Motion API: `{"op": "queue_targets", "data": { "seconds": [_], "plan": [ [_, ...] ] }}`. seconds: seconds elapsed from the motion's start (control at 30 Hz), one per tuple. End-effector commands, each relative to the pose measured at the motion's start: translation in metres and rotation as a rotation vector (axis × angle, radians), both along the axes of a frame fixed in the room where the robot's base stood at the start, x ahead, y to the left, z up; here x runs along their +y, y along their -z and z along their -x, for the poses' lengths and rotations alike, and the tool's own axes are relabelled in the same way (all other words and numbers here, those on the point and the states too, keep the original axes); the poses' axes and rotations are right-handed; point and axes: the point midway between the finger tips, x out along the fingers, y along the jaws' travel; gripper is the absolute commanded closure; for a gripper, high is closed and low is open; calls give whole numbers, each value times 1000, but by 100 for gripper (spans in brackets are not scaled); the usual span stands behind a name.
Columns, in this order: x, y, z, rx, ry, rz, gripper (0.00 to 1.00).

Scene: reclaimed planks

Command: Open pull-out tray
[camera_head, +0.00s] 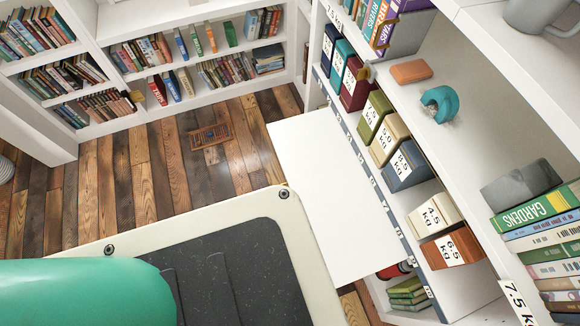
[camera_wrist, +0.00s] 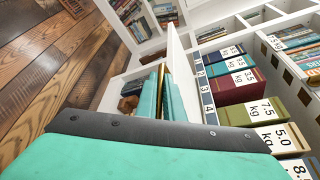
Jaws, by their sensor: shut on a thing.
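The pull-out tray (camera_head: 310,180) is a flat white panel in the head view. It sticks out from the right-hand shelf unit over the wood floor, and its surface is bare. In the wrist view a white panel (camera_wrist: 179,62) shows as a narrow, steep slab just beyond my fingers. My gripper (camera_wrist: 164,88) shows there with teal fingers close together around a thin gold-coloured handle (camera_wrist: 161,80). The handle's join to the tray is hard to make out. The head view does not show my fingertips.
Weight-labelled boxes (camera_head: 388,138) line the right-hand shelf beside the tray. A teal object (camera_head: 440,103) and an orange block (camera_head: 411,71) lie on a higher shelf. Bookcases (camera_head: 180,60) stand at the back. A small wooden item (camera_head: 209,136) lies on the otherwise open floor.

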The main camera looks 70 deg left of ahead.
Motion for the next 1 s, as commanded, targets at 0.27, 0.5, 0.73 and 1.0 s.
{"op": "queue_targets", "data": {
  "seconds": [0.27,0.5,0.73,1.0],
  "plan": [
    [-1,0,-1,0,2,0,100],
    [-1,0,-1,0,1,0,74],
    [-5,-1,1,1,1,0,74],
    [-45,-9,15,3,3,1,74]
  ]
}}
